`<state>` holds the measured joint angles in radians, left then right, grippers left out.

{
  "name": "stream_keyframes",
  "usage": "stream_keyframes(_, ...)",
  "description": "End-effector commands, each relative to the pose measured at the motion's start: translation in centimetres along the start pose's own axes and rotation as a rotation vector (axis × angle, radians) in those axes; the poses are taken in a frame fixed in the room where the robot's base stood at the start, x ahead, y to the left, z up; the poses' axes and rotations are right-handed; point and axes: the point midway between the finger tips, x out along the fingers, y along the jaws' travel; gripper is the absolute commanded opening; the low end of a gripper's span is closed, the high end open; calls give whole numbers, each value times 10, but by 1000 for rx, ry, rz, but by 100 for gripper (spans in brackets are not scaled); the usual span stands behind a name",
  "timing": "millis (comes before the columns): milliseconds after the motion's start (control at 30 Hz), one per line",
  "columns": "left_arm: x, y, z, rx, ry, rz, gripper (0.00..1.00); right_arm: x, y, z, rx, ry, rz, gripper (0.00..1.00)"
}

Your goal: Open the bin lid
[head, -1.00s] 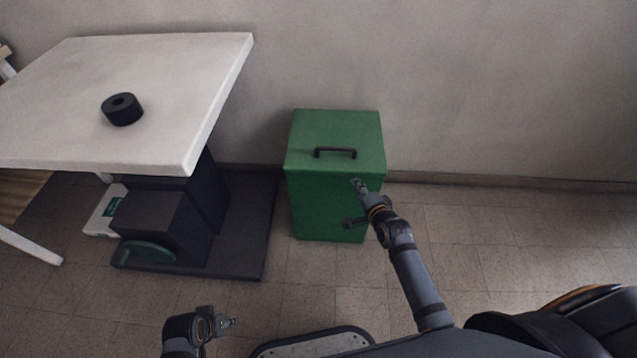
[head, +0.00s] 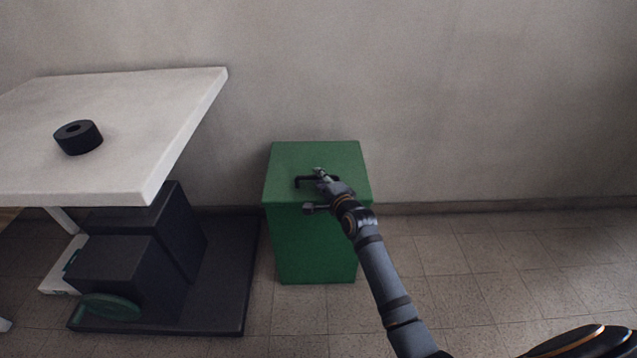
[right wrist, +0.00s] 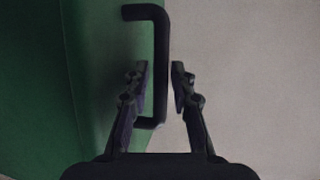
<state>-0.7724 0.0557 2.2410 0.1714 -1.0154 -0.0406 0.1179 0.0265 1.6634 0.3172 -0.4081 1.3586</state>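The green bin (head: 314,245) stands on the floor against the wall, its lid (head: 335,155) shut on top. A black bar handle (head: 300,181) is fixed on the lid. My right gripper (head: 318,173) is at the handle, above the lid, and covers part of it. In the right wrist view the gripper (right wrist: 160,80) is open, with one finger on each side of the handle (right wrist: 160,50). A gap shows between the right-hand finger and the bar; whether the left-hand finger touches it I cannot tell. My left gripper is out of view.
A white table (head: 150,130) with a black ring-shaped roll (head: 78,137) stands left of the bin. Under it are dark boxes (head: 115,270) on a dark base plate. The floor (head: 450,270) right of the bin is clear.

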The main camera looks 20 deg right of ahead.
Motion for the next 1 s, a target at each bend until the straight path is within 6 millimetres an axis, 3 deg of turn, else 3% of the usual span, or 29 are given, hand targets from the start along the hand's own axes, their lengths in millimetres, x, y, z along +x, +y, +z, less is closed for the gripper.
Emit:
stream_keyframes(367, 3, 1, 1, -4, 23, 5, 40, 10, 0, 0, 0, 0, 0, 24)
stream_keyframes(567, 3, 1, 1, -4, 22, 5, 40, 10, 0, 0, 0, 0, 0, 0)
stream_keyframes(1000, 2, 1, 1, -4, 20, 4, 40, 9, -1, 0, 0, 0, 2, 0)
